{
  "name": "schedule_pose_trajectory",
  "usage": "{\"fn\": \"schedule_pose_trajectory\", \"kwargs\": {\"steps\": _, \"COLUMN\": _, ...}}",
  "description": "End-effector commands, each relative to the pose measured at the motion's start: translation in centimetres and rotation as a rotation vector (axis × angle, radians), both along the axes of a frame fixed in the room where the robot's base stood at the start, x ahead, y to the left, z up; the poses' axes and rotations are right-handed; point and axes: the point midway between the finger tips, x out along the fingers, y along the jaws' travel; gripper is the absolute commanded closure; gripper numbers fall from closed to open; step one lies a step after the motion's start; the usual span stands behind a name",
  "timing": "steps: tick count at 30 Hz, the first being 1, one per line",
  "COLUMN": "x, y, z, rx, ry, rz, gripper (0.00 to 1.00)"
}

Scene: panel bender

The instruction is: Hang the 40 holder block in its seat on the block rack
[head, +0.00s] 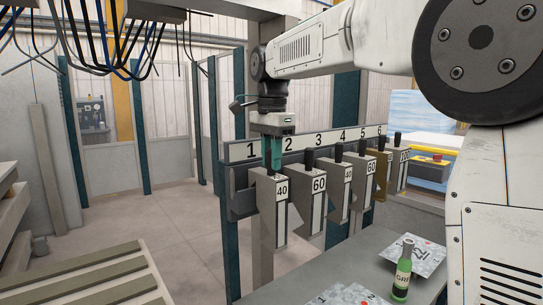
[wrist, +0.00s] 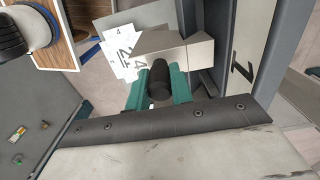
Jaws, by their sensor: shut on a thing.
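The 40 holder block (head: 267,215) is a grey upright block with a white label, at the left end of the block rack (head: 240,203), near the number 1. My gripper (head: 273,155) has teal fingers and is shut on the block's black knob, above the block. The block hangs upright close to the rack front. I cannot tell whether it touches its seat, as the contact is hidden.
Several other blocks hang to the right, the nearest a 60 block (head: 311,203), with a small gap to mine. A grey table (head: 330,268) below carries a green bottle (head: 402,275) and printed sheets (head: 420,255). A slatted pallet (head: 90,278) lies at front left.

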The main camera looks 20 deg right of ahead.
Motion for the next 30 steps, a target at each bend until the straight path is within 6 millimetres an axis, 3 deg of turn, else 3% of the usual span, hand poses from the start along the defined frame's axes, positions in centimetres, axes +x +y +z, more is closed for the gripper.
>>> {"fn": "schedule_pose_trajectory", "kwargs": {"steps": 22, "x": 0.18, "y": 0.07, "z": -0.98, "rx": 0.000, "ry": 0.000, "rz": 0.000, "gripper": 1.00}}
{"fn": "schedule_pose_trajectory", "kwargs": {"steps": 23, "x": 0.18, "y": 0.07, "z": -0.98, "rx": 0.000, "ry": 0.000, "rz": 0.000, "gripper": 0.72}}
{"fn": "schedule_pose_trajectory", "kwargs": {"steps": 25, "x": 0.18, "y": 0.07, "z": -0.98, "rx": 0.000, "ry": 0.000, "rz": 0.000, "gripper": 0.53}}
{"fn": "schedule_pose_trajectory", "kwargs": {"steps": 30, "x": 0.18, "y": 0.07, "z": -0.99, "rx": 0.000, "ry": 0.000, "rz": 0.000, "gripper": 0.52}}
